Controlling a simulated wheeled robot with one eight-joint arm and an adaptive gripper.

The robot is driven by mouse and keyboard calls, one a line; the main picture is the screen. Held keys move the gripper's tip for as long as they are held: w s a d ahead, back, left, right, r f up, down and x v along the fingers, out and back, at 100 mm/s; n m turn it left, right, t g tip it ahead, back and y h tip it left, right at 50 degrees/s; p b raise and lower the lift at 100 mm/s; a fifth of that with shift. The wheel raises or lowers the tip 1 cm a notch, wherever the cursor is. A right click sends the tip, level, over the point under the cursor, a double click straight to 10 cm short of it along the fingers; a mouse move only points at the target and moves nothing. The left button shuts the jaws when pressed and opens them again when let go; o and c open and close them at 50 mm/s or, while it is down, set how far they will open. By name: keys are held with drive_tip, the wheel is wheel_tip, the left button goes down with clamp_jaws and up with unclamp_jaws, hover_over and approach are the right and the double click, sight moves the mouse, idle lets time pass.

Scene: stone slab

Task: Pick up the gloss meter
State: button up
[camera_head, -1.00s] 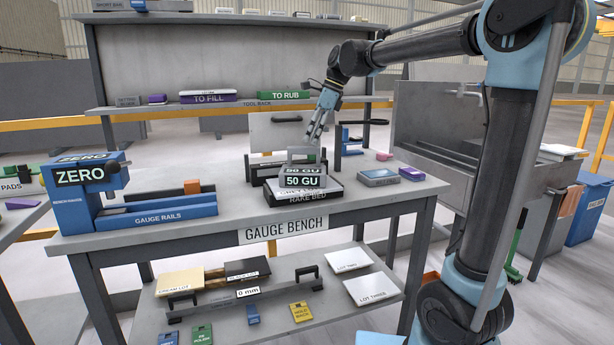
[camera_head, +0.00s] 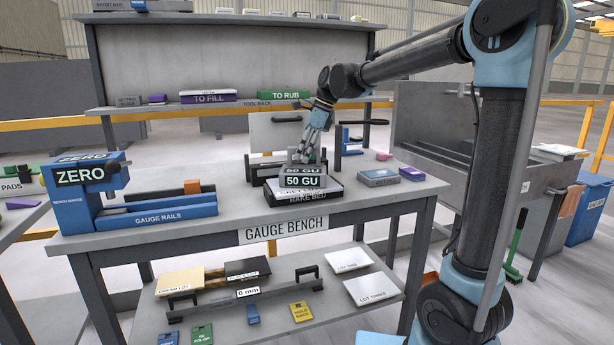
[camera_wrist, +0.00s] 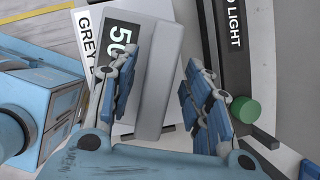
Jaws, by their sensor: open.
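The gloss meter (camera_head: 303,181) is a grey device with a dark display reading "50 GU". It sits on the white-topped block marked "RAKE BED" (camera_head: 308,196) on the gauge bench. My gripper (camera_head: 303,158) is open and low over the meter, its fingers around the handle area. In the wrist view the meter (camera_wrist: 160,40) lies between and beyond the fingers of my gripper (camera_wrist: 163,65), with part of its display hidden by the left finger. I cannot tell whether a finger touches it.
Behind the meter stands a grey upright panel (camera_head: 268,133). The blue gauge rails (camera_head: 157,216) are at the left, and a grey-blue box (camera_head: 378,177) and a purple block (camera_head: 411,173) at the right. In the wrist view a green knob (camera_wrist: 244,110) is near the right finger.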

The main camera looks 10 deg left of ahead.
drive_tip(key=shift+f, duration=0.25)
idle(0.4)
clamp_jaws()
